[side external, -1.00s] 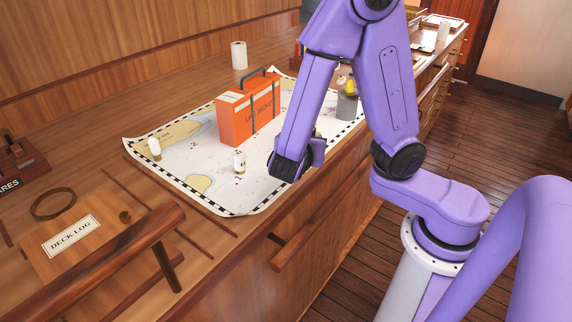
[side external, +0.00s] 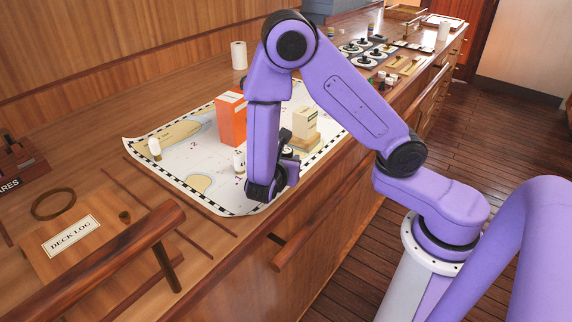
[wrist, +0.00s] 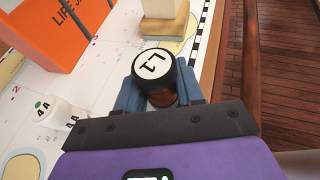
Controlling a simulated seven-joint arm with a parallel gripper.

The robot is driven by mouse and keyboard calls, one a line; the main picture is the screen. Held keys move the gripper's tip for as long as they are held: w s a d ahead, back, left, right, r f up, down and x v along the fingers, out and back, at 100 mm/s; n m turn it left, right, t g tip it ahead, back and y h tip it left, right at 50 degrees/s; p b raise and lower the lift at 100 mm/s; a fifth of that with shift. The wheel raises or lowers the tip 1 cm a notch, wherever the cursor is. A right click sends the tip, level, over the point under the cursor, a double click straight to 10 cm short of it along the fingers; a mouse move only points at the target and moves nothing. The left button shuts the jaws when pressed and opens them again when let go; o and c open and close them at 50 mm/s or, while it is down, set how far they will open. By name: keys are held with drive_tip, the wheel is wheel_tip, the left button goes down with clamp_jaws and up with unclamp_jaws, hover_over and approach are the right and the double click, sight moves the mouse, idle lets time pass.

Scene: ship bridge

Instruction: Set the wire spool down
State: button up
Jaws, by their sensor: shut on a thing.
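The wire spool (wrist: 155,66) is a short dark cylinder with a white, black-marked top and a copper-brown side. In the wrist view it sits between the two blue-grey fingers of my gripper (wrist: 160,96), which are shut on it. In the side view my gripper (side external: 272,184) is low over the near edge of the chart (side external: 190,165), and its fingers are mostly hidden by my own arm. I cannot tell whether the spool's underside touches the surface.
Just beyond the spool, a cream box stands on a wooden block (side external: 303,140). An orange life jacket case (side external: 231,118) stands behind my arm. A small white cylinder (side external: 239,161) is to the gripper's left. A wooden rail (side external: 130,255) lies at front left. Bare chart shows around the gripper.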

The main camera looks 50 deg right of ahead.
drive_tip(key=shift+f, duration=0.6)
drive_tip(key=shift+f, duration=0.2)
drive_tip(key=o, duration=1)
drive_tip(key=shift+o, duration=0.2)
drive_tip(key=shift+r, duration=0.1)
